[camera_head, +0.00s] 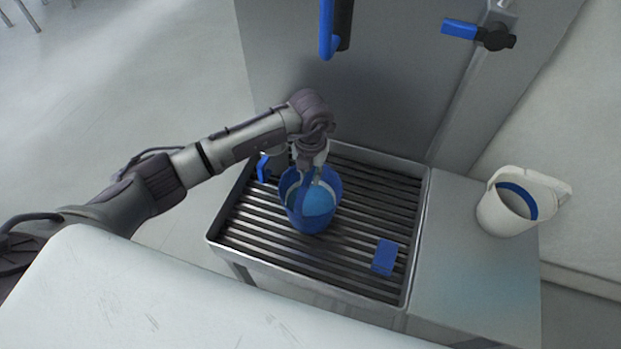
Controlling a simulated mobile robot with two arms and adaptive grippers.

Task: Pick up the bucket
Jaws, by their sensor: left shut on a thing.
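A blue bucket (296,215) with lighter blue contents stands upright on a slatted metal grate (365,215). My left gripper (312,178) reaches down from above at the bucket's rim and is shut on the bucket. The fingertips are partly hidden by the wrist and the rim. I cannot tell whether the bucket's base touches the slats. My right gripper is not in view.
A small blue block (384,258) lies on the grate's right part. A white bucket (507,208) stands on the metal counter (465,280) at the right. A blue spout (328,38) and a blue valve handle (459,28) are above. A pale surface (170,295) fills the front.

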